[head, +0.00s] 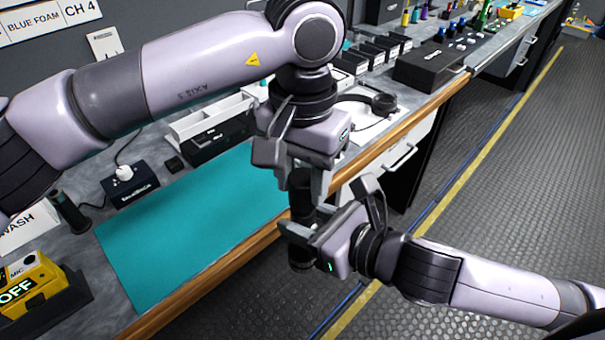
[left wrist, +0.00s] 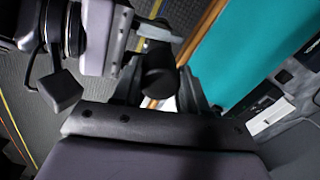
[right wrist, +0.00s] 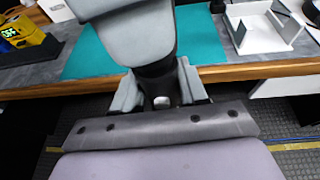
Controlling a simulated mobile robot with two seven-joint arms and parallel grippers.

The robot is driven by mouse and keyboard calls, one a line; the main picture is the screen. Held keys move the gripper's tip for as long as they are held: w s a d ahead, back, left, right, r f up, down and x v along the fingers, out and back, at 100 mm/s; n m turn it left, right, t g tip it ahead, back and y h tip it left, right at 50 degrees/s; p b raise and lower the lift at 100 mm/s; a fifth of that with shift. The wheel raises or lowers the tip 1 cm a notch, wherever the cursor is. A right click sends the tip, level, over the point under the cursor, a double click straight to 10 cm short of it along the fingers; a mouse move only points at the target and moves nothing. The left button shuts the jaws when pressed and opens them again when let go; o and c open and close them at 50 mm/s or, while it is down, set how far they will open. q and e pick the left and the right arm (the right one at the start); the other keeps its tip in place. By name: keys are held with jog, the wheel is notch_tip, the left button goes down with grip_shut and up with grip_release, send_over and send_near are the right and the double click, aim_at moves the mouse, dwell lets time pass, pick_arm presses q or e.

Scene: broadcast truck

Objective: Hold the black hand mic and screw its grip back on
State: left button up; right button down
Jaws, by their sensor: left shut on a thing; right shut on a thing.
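The black hand mic (head: 301,204) is held upright in the air, just off the table's front edge. My left gripper (head: 300,178) comes from above and is shut on its upper part. My right gripper (head: 303,228) comes from the right and is shut on its lower part. The mic's dark lower end (head: 300,265) shows below the right fingers. In the left wrist view the black cylinder (left wrist: 158,78) sits between my fingers; in the right wrist view it also shows (right wrist: 157,80). The fingers hide most of it, and I cannot tell where grip and body meet.
A teal mat (head: 185,235) covers the bench behind the grippers. A yellow box marked OFF (head: 38,285), a dark upright cylinder (head: 68,210) and a black box with a white knob (head: 135,185) stand left. Headphones (head: 380,102) and black trays lie farther back. The floor in front is clear.

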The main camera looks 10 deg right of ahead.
pick_arm(q)
jog(key=shift+f, duration=0.55)
jog(key=m, duration=0.6)
jog(key=shift+m, duration=0.3)
jog(key=o, duration=1)
jog(key=shift+r, duration=0.15)
